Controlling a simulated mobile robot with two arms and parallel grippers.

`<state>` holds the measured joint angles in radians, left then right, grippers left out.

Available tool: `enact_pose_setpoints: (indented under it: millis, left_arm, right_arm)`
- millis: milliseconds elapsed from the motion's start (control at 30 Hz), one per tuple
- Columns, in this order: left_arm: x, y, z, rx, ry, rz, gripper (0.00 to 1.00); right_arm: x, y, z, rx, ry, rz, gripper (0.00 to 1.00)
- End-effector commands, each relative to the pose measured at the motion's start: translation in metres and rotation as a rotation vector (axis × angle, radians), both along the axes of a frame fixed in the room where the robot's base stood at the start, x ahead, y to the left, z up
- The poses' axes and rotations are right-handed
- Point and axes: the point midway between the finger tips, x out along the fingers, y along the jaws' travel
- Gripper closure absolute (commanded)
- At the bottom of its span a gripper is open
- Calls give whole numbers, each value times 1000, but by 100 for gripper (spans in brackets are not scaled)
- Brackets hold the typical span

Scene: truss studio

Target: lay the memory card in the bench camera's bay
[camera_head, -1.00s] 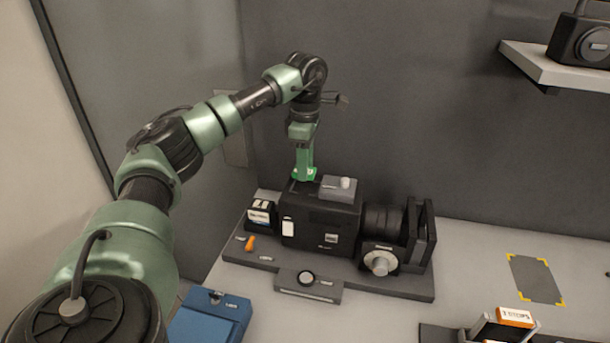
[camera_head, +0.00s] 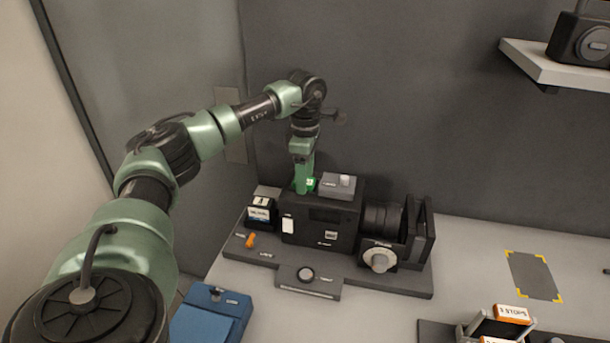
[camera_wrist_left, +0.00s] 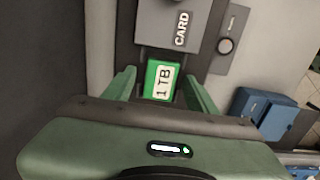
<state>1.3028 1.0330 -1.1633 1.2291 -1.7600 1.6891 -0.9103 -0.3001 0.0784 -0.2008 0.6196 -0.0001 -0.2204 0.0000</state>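The bench camera (camera_head: 321,235) is a black box on a dark base plate, with a lens at its right. The memory card (camera_wrist_left: 162,80) is green with a white "1 TB" label. It lies at the bay beside the grey lid marked "CARD" (camera_wrist_left: 160,22); whether it sits fully down is hard to tell. In the head view its green (camera_head: 311,184) shows at the camera's top left. My left gripper (camera_wrist_left: 160,76) points down there, fingers on either side of the card with a small gap at each side. It also shows in the head view (camera_head: 304,187). My right gripper is out of view.
A grey lid block with a knob (camera_head: 338,185) rises just right of the gripper. A blue case (camera_head: 212,315) stands front left. A rack with orange-labelled boxes (camera_head: 512,314) is front right. A marked grey mat (camera_head: 534,277) is bare. The wall is close behind.

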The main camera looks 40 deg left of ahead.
Motion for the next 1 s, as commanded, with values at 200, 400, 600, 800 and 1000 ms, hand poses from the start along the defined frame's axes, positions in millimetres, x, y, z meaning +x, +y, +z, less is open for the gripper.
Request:
enact_pose_setpoints:
  millis: [200, 400, 600, 800, 1000]
  left_arm:
    - [1, 0, 13, 0, -4, 0, 43]
    - [2, -1, 54, -1, -6, -1, 43]
    - [1, -1, 95, -2, -5, 0, 43]
    - [1, 0, 118, 0, -1, -1, 43]
    - [0, 0, 123, 0, 0, 0, 43]
  right_arm:
    - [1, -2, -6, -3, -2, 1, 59]
    - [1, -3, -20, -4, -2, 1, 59]
    - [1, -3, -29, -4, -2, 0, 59]
    - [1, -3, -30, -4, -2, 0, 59]
    - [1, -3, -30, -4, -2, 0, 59]
